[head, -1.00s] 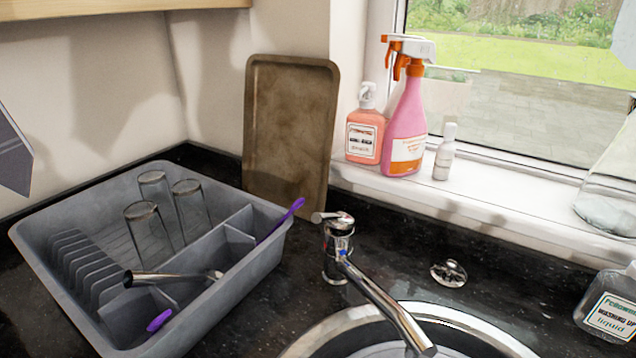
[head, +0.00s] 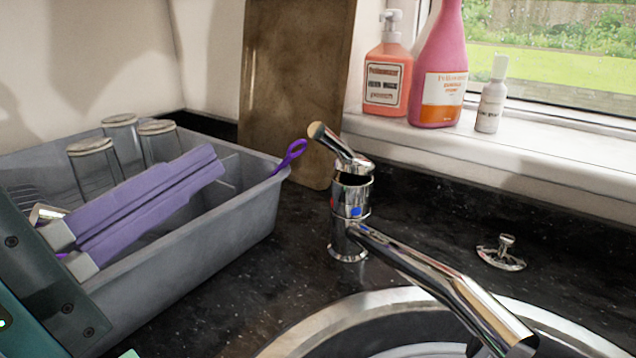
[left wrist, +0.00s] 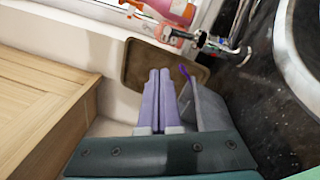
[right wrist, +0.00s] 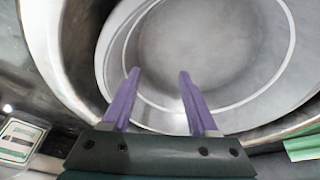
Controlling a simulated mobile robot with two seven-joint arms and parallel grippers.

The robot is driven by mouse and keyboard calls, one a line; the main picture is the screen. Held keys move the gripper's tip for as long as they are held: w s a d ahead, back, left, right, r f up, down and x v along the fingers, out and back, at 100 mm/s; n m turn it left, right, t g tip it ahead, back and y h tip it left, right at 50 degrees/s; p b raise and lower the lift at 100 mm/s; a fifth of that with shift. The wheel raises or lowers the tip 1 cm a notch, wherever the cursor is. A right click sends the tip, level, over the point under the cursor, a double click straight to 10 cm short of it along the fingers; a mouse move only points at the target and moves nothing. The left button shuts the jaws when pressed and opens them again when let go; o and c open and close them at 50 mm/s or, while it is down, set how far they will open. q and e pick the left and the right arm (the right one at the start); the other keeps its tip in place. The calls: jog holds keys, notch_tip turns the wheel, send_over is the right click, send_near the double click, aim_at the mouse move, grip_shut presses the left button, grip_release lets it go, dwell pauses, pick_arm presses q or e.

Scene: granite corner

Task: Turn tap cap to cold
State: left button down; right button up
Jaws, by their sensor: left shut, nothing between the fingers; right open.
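The chrome tap (head: 350,240) stands behind the sink, with a red and a blue mark on its body. Its cap (head: 352,163) sits on top, tilted, with the lever pointing up and left. The tap also shows at the top of the left wrist view (left wrist: 232,47). My left gripper (head: 216,162) is shut and empty, over the grey dish rack, left of the tap and apart from it. It also shows in the left wrist view (left wrist: 159,70). My right gripper (right wrist: 158,72) is open and empty above the sink bowl, outside the head view.
The grey dish rack (head: 235,235) with glasses (head: 92,170) stands left of the tap. A brown tray (head: 285,90) leans behind. Bottles (head: 438,75) stand on the windowsill. The sink (head: 330,325) and a plug (head: 502,255) lie right of the tap.

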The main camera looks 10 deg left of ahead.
pick_arm(q)
jog(key=w+d+f+m+g+p, duration=0.1)
jog(key=w+d+m, duration=0.2)
jog(key=w+d, duration=0.3)
jog(key=shift+w+f+m+h+p, duration=0.3)
jog(key=shift+w+f+h+p, duration=0.1)
jog(key=shift+w, duration=0.8)
pick_arm(e)
jog(key=shift+a+r, duration=0.1)
jog(key=shift+r, duration=0.45)
pick_arm(q)
jog(key=shift+s+d, duration=0.15)
jog(key=shift+d, duration=0.1)
pick_arm(e)
jog(key=shift+d+r, duration=0.15)
jog(key=shift+d, duration=0.05)
